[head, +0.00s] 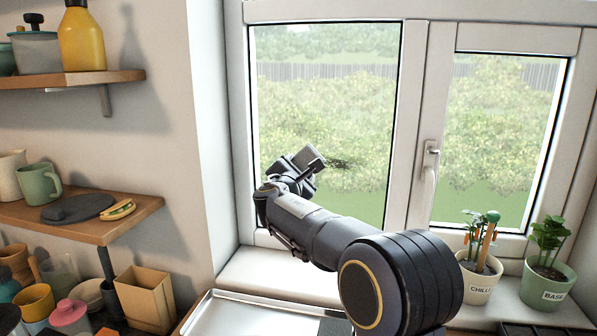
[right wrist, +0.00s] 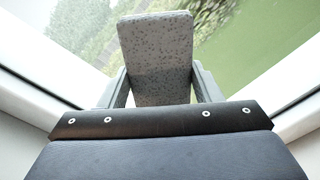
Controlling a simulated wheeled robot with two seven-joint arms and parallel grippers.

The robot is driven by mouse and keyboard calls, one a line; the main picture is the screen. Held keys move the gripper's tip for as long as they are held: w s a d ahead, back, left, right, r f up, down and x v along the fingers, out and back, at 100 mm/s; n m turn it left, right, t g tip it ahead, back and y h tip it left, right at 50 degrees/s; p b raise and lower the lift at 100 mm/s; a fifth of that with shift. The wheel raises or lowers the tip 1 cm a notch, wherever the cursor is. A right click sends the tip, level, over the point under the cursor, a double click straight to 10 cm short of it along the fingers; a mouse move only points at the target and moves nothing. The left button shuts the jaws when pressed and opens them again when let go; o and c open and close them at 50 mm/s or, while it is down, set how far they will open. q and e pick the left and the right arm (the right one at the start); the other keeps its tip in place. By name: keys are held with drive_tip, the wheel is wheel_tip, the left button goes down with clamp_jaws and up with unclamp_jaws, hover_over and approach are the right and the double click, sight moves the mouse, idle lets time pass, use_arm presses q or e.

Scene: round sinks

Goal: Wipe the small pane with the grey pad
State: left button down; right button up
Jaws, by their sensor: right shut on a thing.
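The window has a wider left pane (head: 330,90) and a narrower right pane (head: 505,130) in the head view. A dark smudge (head: 346,163) marks the left pane, just right of my right gripper (head: 305,166). That gripper is in front of the left pane and shut on the grey pad (right wrist: 155,60), a speckled block that stands out between its fingers in the right wrist view. I cannot tell whether the pad touches the glass. My arm hides the lower part of the left pane. My left gripper is out of view.
A white handle (head: 430,160) sticks out between the panes. A chilli pot (head: 477,281) and a basil pot (head: 546,285) stand on the right of the sill. Shelves with a green mug (head: 39,184) and a yellow bottle (head: 82,38) are at the left.

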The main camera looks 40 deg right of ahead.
sight(364, 170)
drive_tip(key=shift+w+d, duration=0.2)
drive_tip(key=shift+d, duration=0.05)
drive_tip(key=shift+s, duration=0.1)
drive_tip(key=shift+s+d+f+b, duration=0.15)
drive_tip(key=shift+s+d+b, duration=0.3)
drive_tip(key=shift+s, duration=0.05)
drive_tip(key=shift+s+d+b, duration=0.5)
drive_tip(key=shift+s+d, duration=0.2)
drive_tip(key=shift+s, duration=0.2)
drive_tip(key=shift+s+d+b, duration=0.45)
drive_tip(key=shift+s+d, duration=0.25)
drive_tip(key=shift+s, duration=0.2)
drive_tip(key=shift+s+d+b, duration=0.8)
drive_tip(key=shift+s+d, duration=1.25)
drive_tip(key=shift+s, duration=0.25)
drive_tip(key=shift+s+d+b, duration=0.2)
drive_tip(key=shift+s+d, duration=0.35)
drive_tip(key=shift+s, duration=0.15)
drive_tip(key=shift+s+d+b, duration=0.15)
drive_tip(key=shift+s+d, duration=0.35)
drive_tip(key=shift+s, duration=0.2)
